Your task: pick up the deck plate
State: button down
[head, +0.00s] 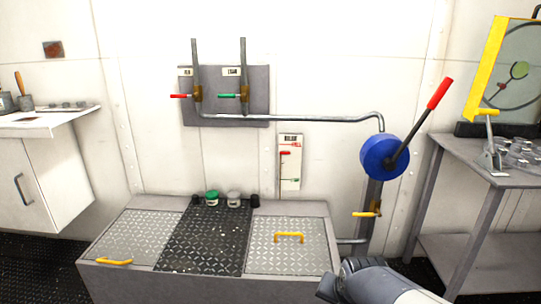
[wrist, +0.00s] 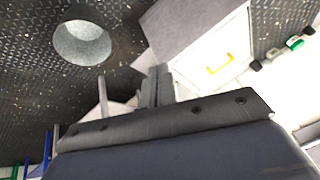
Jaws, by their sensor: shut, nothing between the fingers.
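Two pale diamond-pattern deck plates with yellow handles lie on top of a low grey bench. The right deck plate (head: 275,258) has its handle (head: 289,236) near its middle. The left deck plate (head: 143,236) has its handle (head: 115,261) at its front edge. The right plate's handle also shows in the wrist view (wrist: 220,64). My gripper (head: 336,286) is at the bench's front right corner, to the right of the right plate and apart from its handle. In the wrist view my gripper's fingers (wrist: 158,84) are together and empty.
A dark tread strip (head: 203,240) lies between the plates. Small jars (head: 212,198) stand along the bench's back edge. A pipe with a blue wheel (head: 382,157) and red lever rises behind the right end. A metal table (head: 470,165) stands at right, a white cabinet (head: 50,180) at left.

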aim_at(286, 246)
jog(key=i+j+z, duration=0.95)
jog(key=i, duration=0.05)
